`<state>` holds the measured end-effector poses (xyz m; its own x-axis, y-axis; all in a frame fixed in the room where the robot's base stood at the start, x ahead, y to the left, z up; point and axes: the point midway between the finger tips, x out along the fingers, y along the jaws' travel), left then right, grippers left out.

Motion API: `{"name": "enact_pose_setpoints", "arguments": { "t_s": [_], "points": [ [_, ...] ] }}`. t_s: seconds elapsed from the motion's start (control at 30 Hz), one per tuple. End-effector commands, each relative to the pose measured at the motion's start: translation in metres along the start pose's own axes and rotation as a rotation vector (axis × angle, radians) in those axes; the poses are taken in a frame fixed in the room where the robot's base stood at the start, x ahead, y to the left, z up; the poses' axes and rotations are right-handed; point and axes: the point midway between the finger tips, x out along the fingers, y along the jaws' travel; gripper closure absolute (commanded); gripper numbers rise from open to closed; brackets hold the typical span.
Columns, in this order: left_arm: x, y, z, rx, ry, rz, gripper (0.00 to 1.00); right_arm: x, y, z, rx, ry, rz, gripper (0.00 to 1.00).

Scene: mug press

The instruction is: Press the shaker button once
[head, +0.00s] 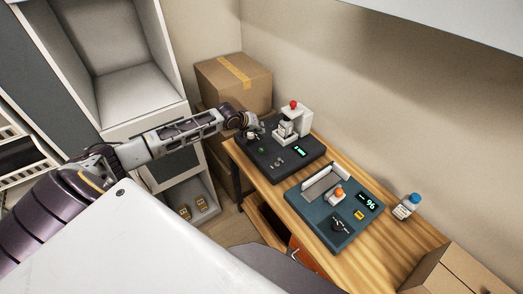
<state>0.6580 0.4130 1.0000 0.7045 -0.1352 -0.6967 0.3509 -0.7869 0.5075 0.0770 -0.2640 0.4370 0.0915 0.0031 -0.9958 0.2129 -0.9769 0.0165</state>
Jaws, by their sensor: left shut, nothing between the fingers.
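A dark device (296,165) sits at the far end of the wooden table. It carries a white stand with a red knob on top (293,104), a small lit green display (299,152), a green button (261,150) and small light controls. I cannot tell from labels which one is the shaker. My left gripper (251,130) is shut and empty, at the far left corner of the dark device; whether it touches is too small to tell. My right gripper is out of view.
A white bottle with a blue cap (406,206) stands at the table's right edge. Cardboard boxes stand behind the table (235,80) and at the lower right (459,270). A wall runs along the back. Bare wood (290,184) shows between the two devices.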

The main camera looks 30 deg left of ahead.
Motion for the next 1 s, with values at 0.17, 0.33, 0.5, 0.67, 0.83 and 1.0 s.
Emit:
{"name": "enact_pose_setpoints", "arguments": {
  "t_s": [0.17, 0.33, 0.5, 0.67, 0.83, 1.0],
  "points": [
    [0.0, 0.0, 0.001, 0.001, 0.0, 0.0, 1.0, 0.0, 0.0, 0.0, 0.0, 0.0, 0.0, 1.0],
    [0.003, -0.002, 0.003, 0.001, -0.001, 0.0, 1.0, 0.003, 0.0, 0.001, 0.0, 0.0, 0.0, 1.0],
    [0.01, -0.007, 0.008, 0.001, 0.0, 0.001, 1.0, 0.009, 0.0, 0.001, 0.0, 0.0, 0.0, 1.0],
    [0.017, -0.012, 0.013, 0.001, 0.0, 0.002, 1.0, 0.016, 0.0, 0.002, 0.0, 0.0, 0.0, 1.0],
    [0.022, -0.016, 0.016, 0.001, 0.0, 0.001, 1.0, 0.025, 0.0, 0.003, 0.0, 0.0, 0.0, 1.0],
    [0.027, -0.019, 0.02, 0.002, 0.0, 0.0, 1.0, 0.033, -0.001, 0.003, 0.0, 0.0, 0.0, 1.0]
  ]
}}
